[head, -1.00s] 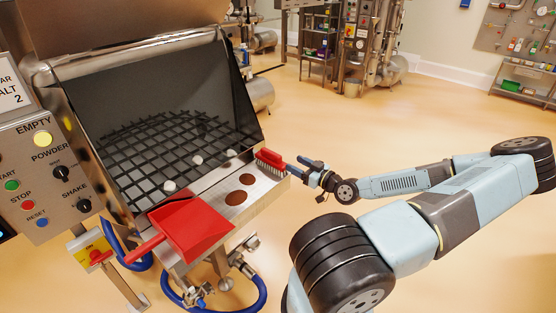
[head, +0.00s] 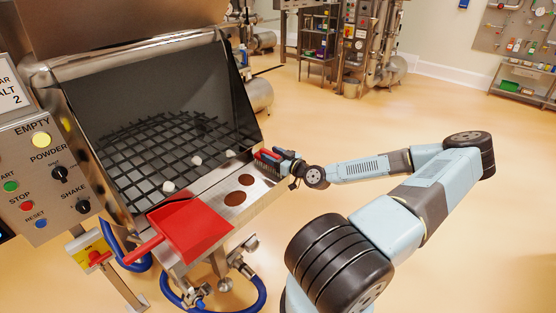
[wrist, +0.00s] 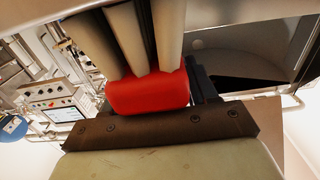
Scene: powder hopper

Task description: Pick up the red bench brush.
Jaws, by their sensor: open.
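The red bench brush (head: 265,154) lies at the far right corner of the hopper's steel front ledge, partly hidden by my gripper. My gripper (head: 276,157) is open, with its dark fingers at the brush, reaching in from the right. In the wrist view the brush's red body (wrist: 148,93) fills the middle, close in front of the gripper's dark mount. Pale thick shapes, which look like bristle tufts, rise from it. A dark finger part shows just right of the red body. Whether the fingers touch the brush is hard to tell.
A red dustpan (head: 190,228) lies on the front of the ledge (head: 212,190), beside two brown round spots. The hopper's dark grid (head: 165,150) has small white lumps near its edge. A control panel (head: 45,180) stands at left. The floor to the right is clear.

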